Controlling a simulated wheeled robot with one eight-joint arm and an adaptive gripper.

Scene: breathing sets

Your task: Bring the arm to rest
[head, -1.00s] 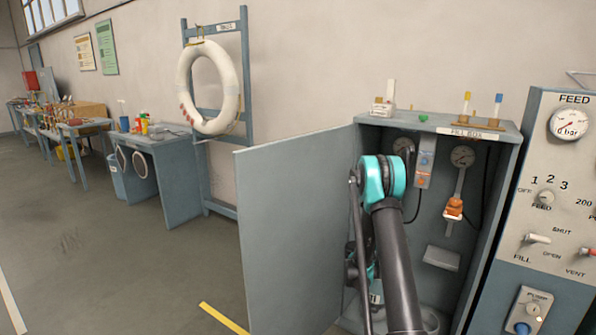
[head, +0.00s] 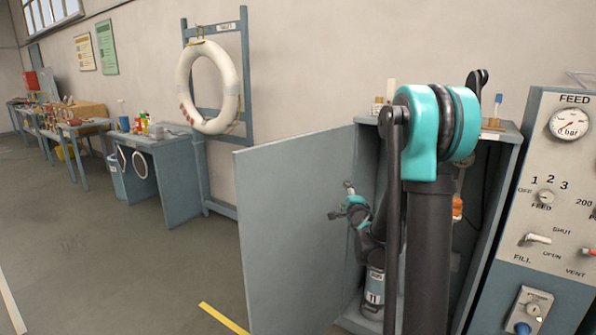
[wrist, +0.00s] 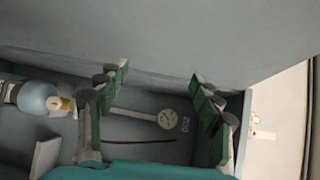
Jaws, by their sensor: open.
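My gripper (head: 341,200) is open and empty in the head view, in front of the inner face of the cabinet's open door. My teal and dark arm rises at the right and hides much of the cabinet inside. In the wrist view my two green-padded fingers (wrist: 162,95) are spread wide with nothing between them. Beyond them are a round gauge (wrist: 170,118) and a "200" mark. A dark cylindrical part (head: 375,287) with a white label reading "11" shows low by the cabinet; I cannot tell what it belongs to.
The grey cabinet door (head: 295,220) stands open on the left. The feed panel (head: 550,190) is close on the right. A blue-grey cylinder (wrist: 40,100) with a valve lies at the wrist view's left. A white ring (head: 188,90) hangs on a blue frame. The left floor is clear.

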